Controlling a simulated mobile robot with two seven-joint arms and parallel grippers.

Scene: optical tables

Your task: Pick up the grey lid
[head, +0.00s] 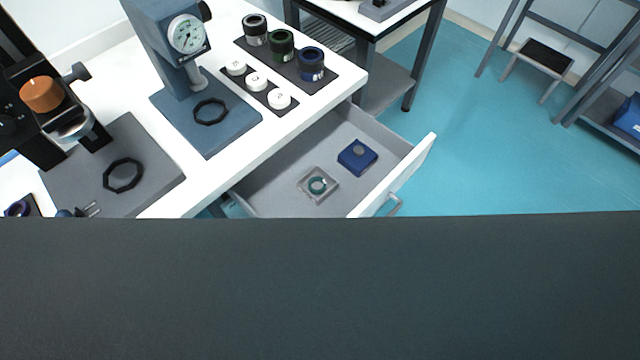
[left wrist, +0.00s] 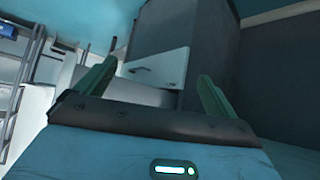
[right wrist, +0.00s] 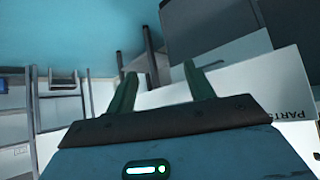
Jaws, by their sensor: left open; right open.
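I cannot pick out a grey lid for certain. My left gripper (left wrist: 158,75) is open and empty in the left wrist view. My right gripper (right wrist: 160,75) is open and empty in the right wrist view. Neither gripper shows in the head view, and both are away from the drawer's contents.
The white table (head: 223,148) carries a press with a dial gauge (head: 187,34), white caps (head: 256,81), dark jars (head: 282,46) and a device with an orange knob (head: 41,94). The drawer front (head: 408,172) sticks out with its handle. A dark surface hides the lower head view.

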